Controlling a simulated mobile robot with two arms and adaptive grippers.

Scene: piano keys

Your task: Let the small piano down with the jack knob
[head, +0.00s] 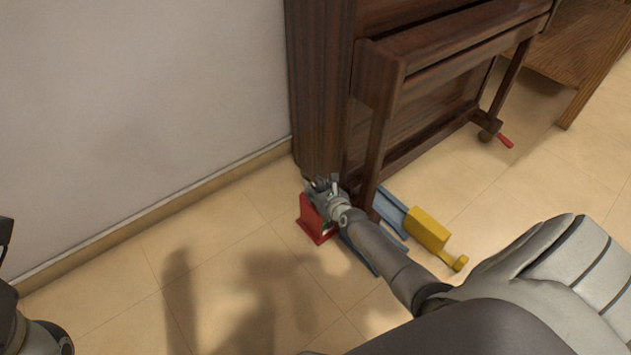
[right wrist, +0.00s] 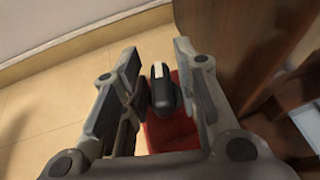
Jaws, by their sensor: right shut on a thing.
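The small piano (head: 322,80) is dark brown wood and stands upright close to the wall. A red jack (head: 312,228) is on the floor at its near left corner; it also shows in the right wrist view (right wrist: 168,138). The jack knob (right wrist: 163,92) is black with a white mark and sits between my right fingers. My right gripper (head: 322,184) is shut on the knob, which the hand hides in the head view. Part of my left arm and hand (head: 8,290) shows at the left edge; its fingers are not clear.
A blue piece (head: 392,207) and a yellow block (head: 427,229) lie on the floor right of the jack, near the piano's front leg. A red lever (head: 505,141) is at the far leg. A wooden bench or table (head: 590,70) stands beyond. The floor at left is clear.

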